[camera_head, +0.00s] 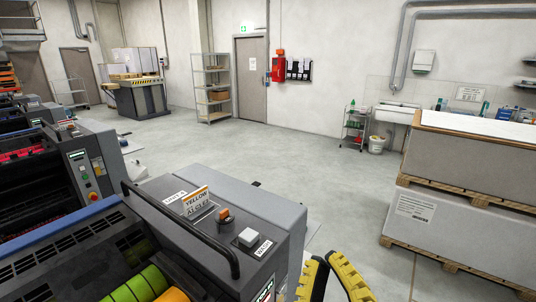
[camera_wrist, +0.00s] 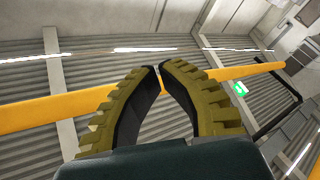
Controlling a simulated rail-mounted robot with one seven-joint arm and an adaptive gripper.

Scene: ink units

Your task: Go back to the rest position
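My gripper (camera_head: 328,258) shows at the bottom of the head view, just right of the near grey ink unit (camera_head: 270,208). Its two yellow ribbed fingers point up, with their tips close together. In the wrist view my gripper (camera_wrist: 160,68) has its fingertips almost meeting, with nothing between them. Behind the fingers the wrist view shows the ribbed ceiling (camera_wrist: 100,75) and a yellow beam (camera_wrist: 40,112). The rest of the arm is out of the head view.
Stacked pallets (camera_head: 465,225) stand at the right. A small cart (camera_head: 355,127) stands farther back. The middle floor (camera_head: 280,155) is clear.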

